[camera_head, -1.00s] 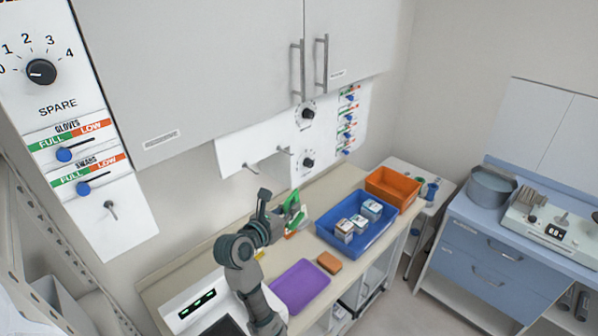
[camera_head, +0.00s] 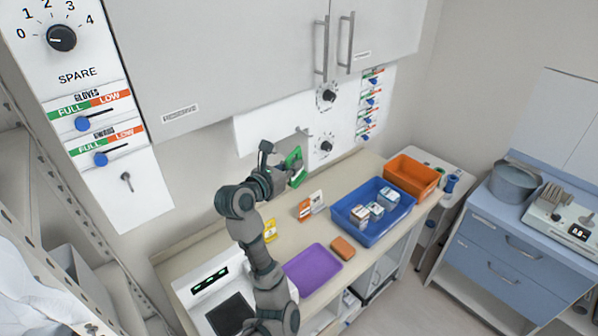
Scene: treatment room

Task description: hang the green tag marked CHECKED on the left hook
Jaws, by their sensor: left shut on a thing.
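My left gripper (camera_head: 281,170) is shut on the green tag (camera_head: 296,166) and holds it up above the counter, in front of the white hook panel (camera_head: 252,132). The lettering on the tag is too small to read. The right hook (camera_head: 302,131) shows on the panel, just above the tag. The left hook cannot be made out; my gripper covers that part of the panel. The tag looks apart from the right hook, though the depth between them is hard to tell. My right gripper is not in view.
On the counter stand an orange-and-white card (camera_head: 309,206), a yellow card (camera_head: 270,230), a purple tray (camera_head: 312,269), an orange sponge-like block (camera_head: 343,248), a blue bin (camera_head: 374,233) with small boxes and an orange bin (camera_head: 411,178). Grey cabinets (camera_head: 220,60) overhang the panel.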

